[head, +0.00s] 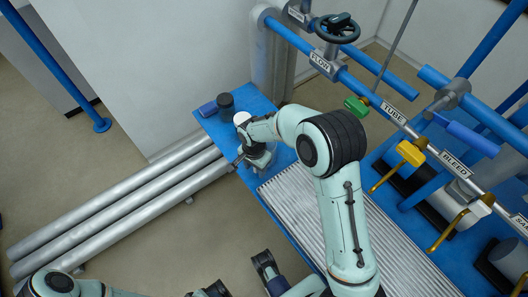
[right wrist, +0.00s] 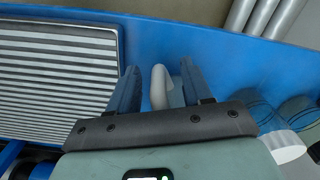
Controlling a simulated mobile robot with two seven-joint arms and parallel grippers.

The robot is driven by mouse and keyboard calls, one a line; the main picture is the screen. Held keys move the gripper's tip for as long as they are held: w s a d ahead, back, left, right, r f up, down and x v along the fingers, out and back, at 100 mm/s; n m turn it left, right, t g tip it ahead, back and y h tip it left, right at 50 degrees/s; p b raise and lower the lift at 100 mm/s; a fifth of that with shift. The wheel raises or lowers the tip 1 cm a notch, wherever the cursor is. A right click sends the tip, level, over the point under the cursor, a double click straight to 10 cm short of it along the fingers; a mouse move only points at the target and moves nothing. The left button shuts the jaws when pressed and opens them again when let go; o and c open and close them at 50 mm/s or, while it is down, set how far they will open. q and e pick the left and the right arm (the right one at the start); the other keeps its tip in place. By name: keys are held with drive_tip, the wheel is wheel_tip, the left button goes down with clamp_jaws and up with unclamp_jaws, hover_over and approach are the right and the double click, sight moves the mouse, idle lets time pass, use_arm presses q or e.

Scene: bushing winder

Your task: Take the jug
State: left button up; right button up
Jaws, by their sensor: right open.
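My right gripper (head: 243,158) is over the far left end of the blue table. In the right wrist view its two fingers (right wrist: 160,92) are apart. A pale grey rounded piece (right wrist: 159,88) shows between them. It may be part of the jug, but I cannot tell, and the fingers are not closed on it. A white-topped round item (head: 242,117) stands just beyond the gripper, partly hidden by my right arm. It seems to show at the right of the wrist view as a white cylinder (right wrist: 285,147). My left gripper (head: 218,289) is only partly in view at the bottom edge.
A dark cup (head: 226,104) and a blue cylinder (head: 208,108) are on the table's far end. A ribbed grey panel (head: 300,208) covers the table's middle. Silver pipes (head: 125,220) lie left. Labelled pipes and valves, with a green handle (head: 357,105), stand right.

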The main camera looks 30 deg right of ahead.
clamp_jaws()
drive_tip(key=shift+r, duration=0.1)
